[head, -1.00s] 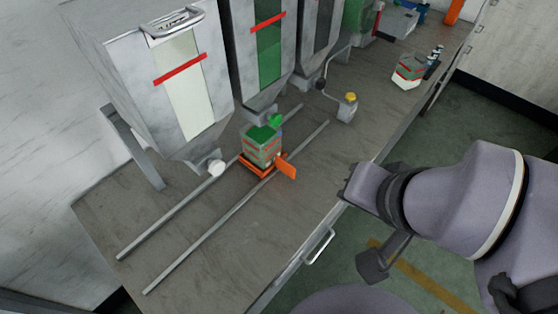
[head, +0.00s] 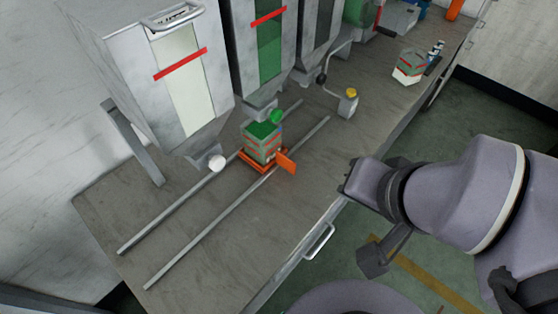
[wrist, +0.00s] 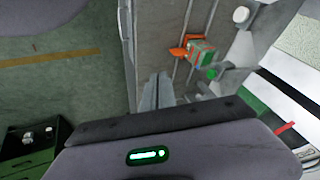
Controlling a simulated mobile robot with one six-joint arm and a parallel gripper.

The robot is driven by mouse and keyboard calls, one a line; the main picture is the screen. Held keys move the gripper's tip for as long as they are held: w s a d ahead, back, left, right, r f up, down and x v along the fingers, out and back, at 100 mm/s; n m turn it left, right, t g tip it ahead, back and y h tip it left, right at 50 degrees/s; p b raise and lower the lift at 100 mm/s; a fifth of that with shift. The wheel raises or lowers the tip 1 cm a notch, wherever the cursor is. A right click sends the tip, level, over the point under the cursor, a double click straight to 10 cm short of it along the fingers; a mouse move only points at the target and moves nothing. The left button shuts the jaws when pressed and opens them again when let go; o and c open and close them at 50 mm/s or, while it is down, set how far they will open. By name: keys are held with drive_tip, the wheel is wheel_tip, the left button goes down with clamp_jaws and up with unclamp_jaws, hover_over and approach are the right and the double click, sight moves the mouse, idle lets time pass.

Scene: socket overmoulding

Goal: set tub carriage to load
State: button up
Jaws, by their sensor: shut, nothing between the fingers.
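The tub carriage is a small orange plate (head: 252,166) with an orange tab (head: 287,161) on its near right side. It sits on two parallel rails below the middle hopper's outlet. A clear tub (head: 262,148) with red bands and green contents stands upright on it. The carriage (wrist: 178,52) and tub (wrist: 201,52) also show in the wrist view, beyond my gripper. My gripper (wrist: 158,78) is shut and empty, pointing over the bench and apart from the carriage. In the head view my arm is at the bench's front edge, and the fingertips are not clear.
The near rail (head: 225,216) runs clear toward the front left. A hopper (head: 160,80) with a white knob (head: 217,162) and a green-windowed hopper (head: 262,55) with a green knob (head: 276,117) stand behind.

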drive_tip(key=o, duration=0.3)
drive_tip(key=shift+a+f, duration=0.15)
drive_tip(key=shift+f, duration=0.15)
drive_tip(key=shift+o, duration=1)
drive_tip(key=a+f+m+g+y, duration=0.1)
drive_tip(key=w+a+f+m+g+y, duration=0.1)
drive_tip(key=f, duration=0.1)
drive_tip(key=a+f+m+g+y, duration=0.1)
drive_tip(key=f, duration=0.1)
drive_tip(key=shift+w+m, duration=0.25)
drive_tip(key=shift+m, duration=0.05)
drive_tip(key=m+t+y, duration=0.6)
drive_tip(key=m, duration=1.2)
approach(290, 160)
drive_tip(key=shift+n+g, duration=0.3)
drive_tip(key=shift+g, duration=0.1)
drive_tip(key=b+x, duration=0.4)
drive_tip(key=x, duration=0.6)
drive_tip(key=shift+w+d+r, duration=0.1)
drive_tip(key=shift+w, duration=0.05)
drive_tip(key=shift+w+a, duration=0.3)
drive_tip(key=shift+a, duration=0.1)
drive_tip(key=shift+c, duration=0.2)
